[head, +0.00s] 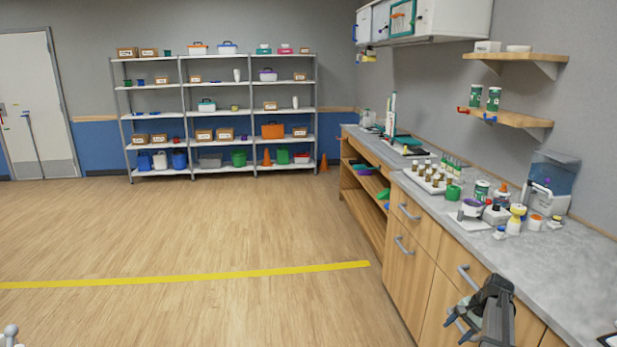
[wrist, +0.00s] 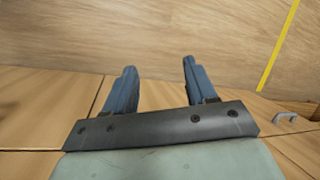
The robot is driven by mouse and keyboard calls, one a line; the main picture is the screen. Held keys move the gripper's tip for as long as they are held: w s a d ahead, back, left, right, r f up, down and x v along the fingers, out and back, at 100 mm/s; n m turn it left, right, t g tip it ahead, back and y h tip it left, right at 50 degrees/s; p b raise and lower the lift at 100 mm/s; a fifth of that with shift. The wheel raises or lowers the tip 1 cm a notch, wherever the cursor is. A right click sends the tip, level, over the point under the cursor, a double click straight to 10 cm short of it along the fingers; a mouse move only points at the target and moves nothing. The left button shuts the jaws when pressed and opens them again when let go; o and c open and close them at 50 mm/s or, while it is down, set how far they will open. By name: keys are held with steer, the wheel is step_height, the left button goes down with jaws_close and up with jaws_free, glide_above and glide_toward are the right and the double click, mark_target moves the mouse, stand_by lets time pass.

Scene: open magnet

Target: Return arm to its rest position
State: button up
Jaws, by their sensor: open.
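My gripper (head: 460,325) shows at the lower right of the head view, in front of the wooden drawer fronts and below the counter's front edge. In the wrist view its two blue-grey fingers (wrist: 158,88) stand well apart. My gripper is open and empty. The rest of my arm is mostly out of the picture.
The grey counter (head: 590,245) carries bottles, jars and a vial tray (head: 428,187). Wooden drawers (head: 402,285) with metal handles are close to my gripper. Open floor (head: 200,235) with a yellow line (head: 190,277) lies left. Shelving (head: 218,115) stands at the back.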

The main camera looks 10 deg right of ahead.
steer(key=s+a+f+n+g, duration=0.25)
steer(key=s+a+f, duration=0.35)
steer(key=a+f, duration=0.6)
steer(key=s+a+f+n+g, duration=0.25)
steer(key=s+a+f, duration=0.35)
steer(key=a+f, duration=0.65)
steer(key=s+a+f+n+g+h, duration=0.1)
steer(key=s+a+f+n, duration=0.1)
steer(key=s+a, duration=0.3)
steer(key=s+a+f+n+g+h, duration=0.1)
steer(key=s+a+f+n, duration=0.2)
steer(key=s, duration=1)
steer(key=s+a+f+n+g+h, duration=0.1)
steer(key=s+a+f+n+g, duration=0.1)
steer(key=s+a, duration=0.5)
steer(key=shift+s+a+f+n+h, duration=0.15)
steer(key=shift+s+f+n+h, duration=0.4)
steer(key=shift+s, duration=0.65)
